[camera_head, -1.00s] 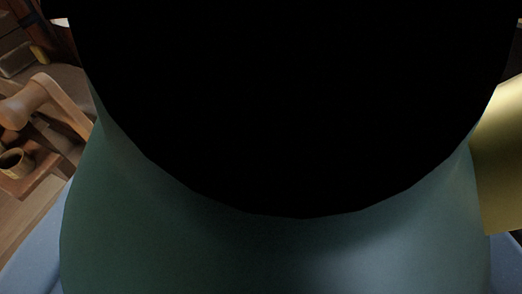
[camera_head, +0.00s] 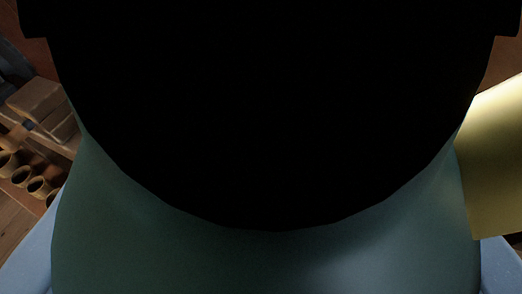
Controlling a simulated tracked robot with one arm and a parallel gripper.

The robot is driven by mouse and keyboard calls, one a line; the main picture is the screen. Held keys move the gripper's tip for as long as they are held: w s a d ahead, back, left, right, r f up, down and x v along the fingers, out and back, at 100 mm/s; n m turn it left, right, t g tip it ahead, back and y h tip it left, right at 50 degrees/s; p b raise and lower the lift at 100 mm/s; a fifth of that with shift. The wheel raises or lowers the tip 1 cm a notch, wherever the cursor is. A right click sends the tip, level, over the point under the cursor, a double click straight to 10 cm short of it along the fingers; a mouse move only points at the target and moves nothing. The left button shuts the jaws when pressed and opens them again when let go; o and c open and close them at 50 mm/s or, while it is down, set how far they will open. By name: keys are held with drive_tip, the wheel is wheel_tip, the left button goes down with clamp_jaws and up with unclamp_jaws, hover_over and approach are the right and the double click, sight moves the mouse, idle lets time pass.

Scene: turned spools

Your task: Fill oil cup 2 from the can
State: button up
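A large green rounded body, which I take to be the oil can (camera_head: 265,262), fills most of the view. A wide black shape covers its upper part, so its top and spout are hidden. Pale blue parts of my gripper (camera_head: 262,280) show at both lower corners, one on each side of the can; they appear shut on it, though the contact is hidden. Several small round brass-coloured cups (camera_head: 38,186) sit in a row in a wooden holder at the left edge. I cannot tell which one is cup 2.
A wooden block (camera_head: 42,98) lies above the cups at the left. A flat yellow, brass-like piece (camera_head: 495,165) stands close on the right, beside the can. The area ahead is hidden by the black shape.

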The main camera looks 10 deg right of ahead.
sight(512, 188)
drive_tip(key=shift+s+d+r+m+t+y, duration=0.2)
drive_tip(key=shift+d+r+m, duration=0.1)
drive_tip(key=shift+m, duration=0.15)
drive_tip(key=shift+s+d+r+m+t+y, duration=0.1)
drive_tip(key=shift+d+r+m+t, duration=0.15)
drive_tip(key=shift+m, duration=0.2)
drive_tip(key=shift+d+b, duration=0.1)
drive_tip(key=shift+b, duration=1)
drive_tip(key=shift+d+m+b, duration=0.1)
drive_tip(key=shift+m+b, duration=0.3)
drive_tip(key=shift+b, duration=0.65)
drive_tip(key=shift+d+r+b, duration=0.1)
drive_tip(key=shift+r+b, duration=0.05)
drive_tip(key=shift+b, duration=0.55)
drive_tip(key=shift+d+r+m+b, duration=0.15)
drive_tip(key=shift+m+b, duration=0.25)
drive_tip(key=shift+b, duration=0.65)
drive_tip(key=b, duration=0.3)
drive_tip(key=shift+s+d+r+m+t+y+b, duration=0.1)
drive_tip(key=shift+r+m+t+y+b, duration=0.2)
drive_tip(key=shift+m+t+y, duration=0.1)
drive_tip(key=shift+b, duration=0.35)
drive_tip(key=b, duration=0.1)
drive_tip(key=m+b, duration=0.1)
drive_tip(key=b, duration=0.1)
drive_tip(key=shift+s+d+r+t, duration=0.15)
drive_tip(key=shift+d+r+t, duration=0.1)
drive_tip(key=shift+r, duration=0.15)
drive_tip(key=shift+m+b, duration=0.3)
drive_tip(key=shift+b, duration=0.3)
